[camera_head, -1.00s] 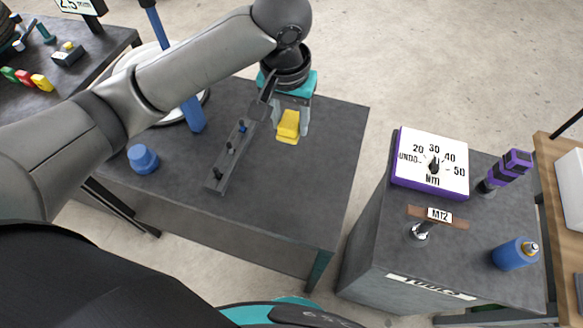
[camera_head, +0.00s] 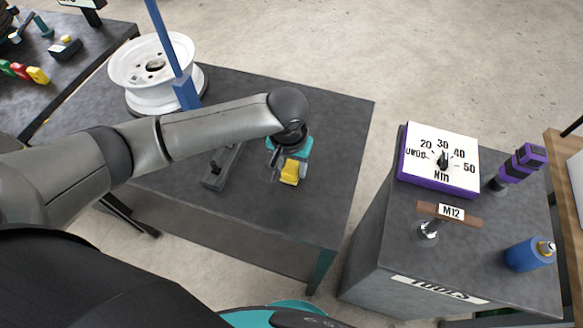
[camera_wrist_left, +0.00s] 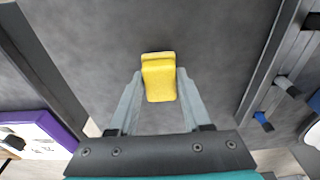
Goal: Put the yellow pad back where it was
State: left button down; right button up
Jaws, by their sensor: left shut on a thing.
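The yellow pad (camera_head: 290,173) is over the dark table (camera_head: 330,130), right of its middle. My left gripper (camera_head: 289,168) is shut on it from above. In the left wrist view, the pad (camera_wrist_left: 159,80) is between the two grey fingertips (camera_wrist_left: 159,88), with its end sticking out past them. Dark table surface lies behind the pad. I cannot tell how far the pad is above the table. My right gripper is not in view.
A dark slotted rail (camera_head: 223,168) with pegs is left of the gripper, partly hidden by my arm. A white wheel rim (camera_head: 150,65) and a blue post (camera_head: 185,90) stand behind. A tool cabinet (camera_head: 390,240) with a torque dial (camera_head: 440,160) is on the right.

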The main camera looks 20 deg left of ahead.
aim_at(289, 172)
pick_arm(q)
jog(key=shift+f, duration=0.35)
jog(key=shift+f, duration=0.15)
jog(key=shift+c, duration=1.7)
grip_release()
notch_tip(289, 172, up, 12)
jog(key=s+p, duration=0.1)
jog(key=p, duration=0.2)
jog(key=shift+s, duration=0.2)
